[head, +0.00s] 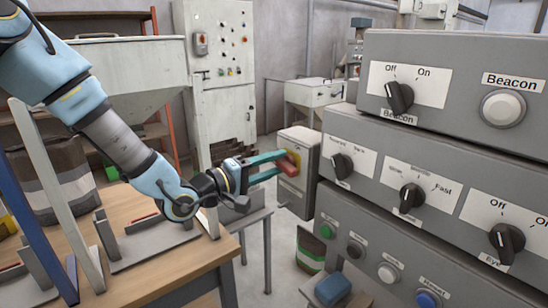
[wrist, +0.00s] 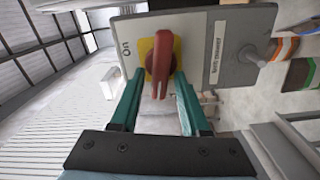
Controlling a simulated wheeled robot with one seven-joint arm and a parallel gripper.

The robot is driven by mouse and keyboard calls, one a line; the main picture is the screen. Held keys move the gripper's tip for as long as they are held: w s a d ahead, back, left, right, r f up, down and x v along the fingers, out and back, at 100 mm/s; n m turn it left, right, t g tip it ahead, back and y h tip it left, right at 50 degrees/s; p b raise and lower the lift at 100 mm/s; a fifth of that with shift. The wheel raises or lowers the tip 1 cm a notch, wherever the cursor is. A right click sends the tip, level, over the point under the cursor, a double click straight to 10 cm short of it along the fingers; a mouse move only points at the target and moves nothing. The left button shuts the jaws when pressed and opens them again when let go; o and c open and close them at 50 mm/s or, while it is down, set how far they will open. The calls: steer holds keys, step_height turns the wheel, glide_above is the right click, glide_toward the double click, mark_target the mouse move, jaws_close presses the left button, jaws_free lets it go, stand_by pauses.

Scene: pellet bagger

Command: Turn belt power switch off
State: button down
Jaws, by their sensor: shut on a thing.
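The belt power switch is a red rotary handle (wrist: 161,62) on a yellow plate (wrist: 146,47), mounted on a grey box (wrist: 205,38). In the wrist view "On" shows beside the handle, and another label, seemingly "Belt power", is on the box. In the head view the red handle (head: 288,164) is on the left face of the grey box (head: 298,150), near the middle. My gripper (head: 280,166) reaches it from the left. Its two green fingers (wrist: 160,90) are shut on the red handle, one on each side. The "Off" mark cannot be made out.
A large grey control panel (head: 450,130) with several black knobs and buttons fills the right, close to the box. A wooden table (head: 170,258) with racks is below my arm. A white cabinet (head: 215,75) stands behind.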

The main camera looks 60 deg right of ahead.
steer(key=shift+f+n+p, duration=0.1)
steer(key=shift+n+p, duration=0.35)
steer(key=shift+n, duration=0.65)
steer(key=c, duration=0.7)
jaws_free()
steer(key=shift+a, duration=0.1)
steer(key=shift+b+v, duration=1.7)
steer(key=shift+v, duration=3.6)
